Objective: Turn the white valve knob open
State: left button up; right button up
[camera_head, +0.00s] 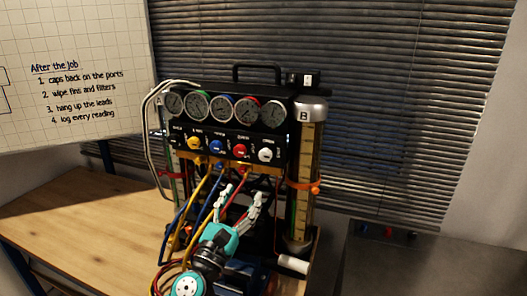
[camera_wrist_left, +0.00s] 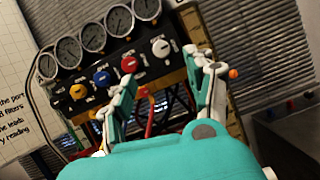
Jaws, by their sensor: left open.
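The white valve knob (camera_head: 265,155) is at the right end of the row of knobs on the gauge rig's black panel. It also shows in the left wrist view (camera_wrist_left: 161,47), above and between the fingers and clear of them. My left gripper (camera_head: 240,192) is open in front of the rig, below the knob row and apart from the white knob. In the left wrist view its two fingers (camera_wrist_left: 162,90) are spread with nothing held between them. My right gripper is in neither view.
Yellow (camera_head: 194,142), blue (camera_head: 216,147) and red (camera_head: 240,151) knobs sit left of the white one, under several gauges (camera_head: 222,107). Coloured hoses (camera_head: 190,215) hang below the panel near my gripper. A clear cylinder (camera_head: 305,160) with an orange clamp stands at right.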

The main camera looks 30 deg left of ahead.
pick_arm(q)
jog(key=p, duration=0.1)
send_near(264, 158)
jog(key=r, duration=0.1)
jog(key=p+x, duration=0.1)
jog(key=x, duration=0.2)
jog(key=p+x, duration=0.1)
jog(key=x, duration=0.2)
jog(key=shift+w+f, duration=0.1)
jog(key=shift+f, duration=0.15)
jog(key=shift+p+x, duration=0.35)
jog(key=shift+x, duration=0.85)
jog(key=shift+w+a, duration=0.1)
jog(key=shift+w, duration=0.5)
jog(key=c, duration=0.8)
grip_shut()
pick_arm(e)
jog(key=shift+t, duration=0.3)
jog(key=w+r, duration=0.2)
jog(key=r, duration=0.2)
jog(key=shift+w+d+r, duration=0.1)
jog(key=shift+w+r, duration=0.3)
